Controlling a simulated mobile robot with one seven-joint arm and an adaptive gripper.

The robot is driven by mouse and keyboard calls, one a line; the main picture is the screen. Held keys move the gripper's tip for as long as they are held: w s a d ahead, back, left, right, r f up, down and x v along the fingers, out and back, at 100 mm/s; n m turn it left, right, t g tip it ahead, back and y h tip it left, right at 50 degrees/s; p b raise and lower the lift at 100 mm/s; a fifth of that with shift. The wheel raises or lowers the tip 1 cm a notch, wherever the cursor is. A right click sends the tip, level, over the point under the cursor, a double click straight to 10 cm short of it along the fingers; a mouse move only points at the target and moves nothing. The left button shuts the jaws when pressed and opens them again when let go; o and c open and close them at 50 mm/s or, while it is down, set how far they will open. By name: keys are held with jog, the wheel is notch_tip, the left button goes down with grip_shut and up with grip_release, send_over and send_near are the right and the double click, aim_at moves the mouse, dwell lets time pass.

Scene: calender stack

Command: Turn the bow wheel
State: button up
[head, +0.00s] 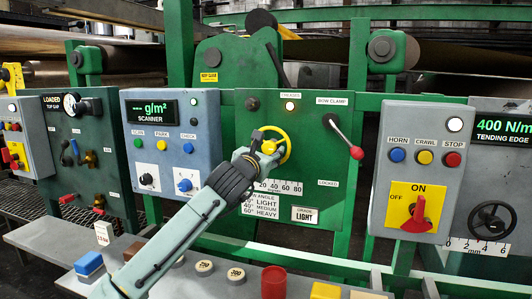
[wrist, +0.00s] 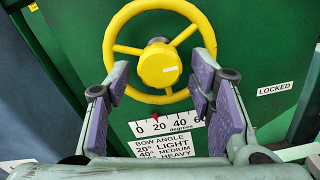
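The yellow bow wheel (head: 283,137) is on the green centre panel. It fills the upper middle of the wrist view (wrist: 119,48), with its hub and white mark. My gripper (wrist: 162,78) is open, its purple-padded fingers on either side of the hub over the lower rim. I cannot tell whether they touch the wheel. In the head view my gripper (head: 260,147) covers the wheel's left part. The angle scale (wrist: 170,125) sits below the wheel, with a small red pointer near 20. The label (wrist: 168,149) reads 20° LIGHT, 40° MEDIUM. The grade sign (head: 305,214) reads LIGHT.
The bow clamp lever's red knob (head: 357,152) hangs to the right of the wheel, near the LOCKED label (head: 328,183). A lamp (head: 290,106) above the wheel looks lit. The scanner box (head: 172,145) stands left, the horn and crawl box (head: 425,165) right.

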dwell(0.3)
jog(key=v, duration=1.2)
jog(key=shift+r, duration=0.1)
